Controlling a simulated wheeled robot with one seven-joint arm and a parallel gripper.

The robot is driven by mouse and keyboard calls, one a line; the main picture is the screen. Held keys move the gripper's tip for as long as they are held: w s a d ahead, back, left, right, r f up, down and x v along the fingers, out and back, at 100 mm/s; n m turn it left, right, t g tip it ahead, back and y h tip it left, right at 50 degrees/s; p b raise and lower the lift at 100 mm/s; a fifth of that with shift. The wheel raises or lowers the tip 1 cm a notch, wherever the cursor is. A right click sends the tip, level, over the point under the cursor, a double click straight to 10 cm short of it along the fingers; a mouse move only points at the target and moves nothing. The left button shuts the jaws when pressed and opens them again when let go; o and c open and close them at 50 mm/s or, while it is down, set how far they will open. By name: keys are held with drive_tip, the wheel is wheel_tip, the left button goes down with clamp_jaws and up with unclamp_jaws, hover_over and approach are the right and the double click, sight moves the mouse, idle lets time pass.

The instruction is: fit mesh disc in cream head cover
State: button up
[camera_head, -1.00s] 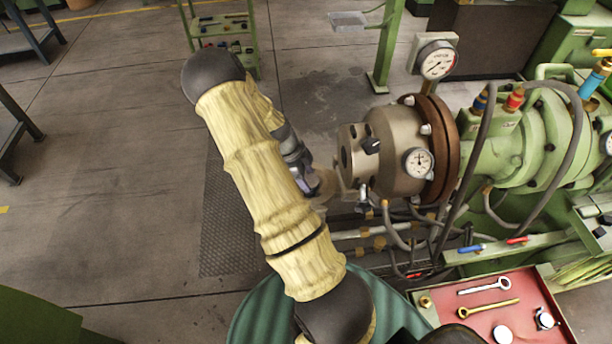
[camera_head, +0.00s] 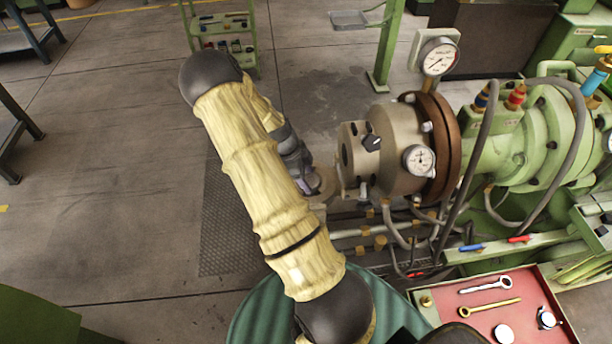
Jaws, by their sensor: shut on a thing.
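The cream head cover (camera_head: 354,158) is the beige, bolted front end of the extruder head, right of the picture's middle, with a dark round opening in its left face. My gripper (camera_head: 312,182) is just left of and slightly below this face. It is shut on a small tan, rounded thing (camera_head: 326,182), which I take to be the mesh disc. A narrow gap seems to lie between it and the cover, but contact is hard to judge. My arm hides part of the gripper, and the mesh itself is too small to make out.
Dial gauges (camera_head: 419,159) and grey hoses (camera_head: 400,236) crowd the head. A red-lined tray (camera_head: 478,322) at the lower right holds wrenches and small round parts. Pipes run below the head. The floor (camera_head: 110,190) to the left is clear.

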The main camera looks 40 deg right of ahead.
drive_tip(key=o, duration=1.2)
drive_tip(key=shift+c, duration=0.2)
drive_tip(key=shift+r+p, duration=2.8)
drive_tip(key=shift+r, duration=1.25)
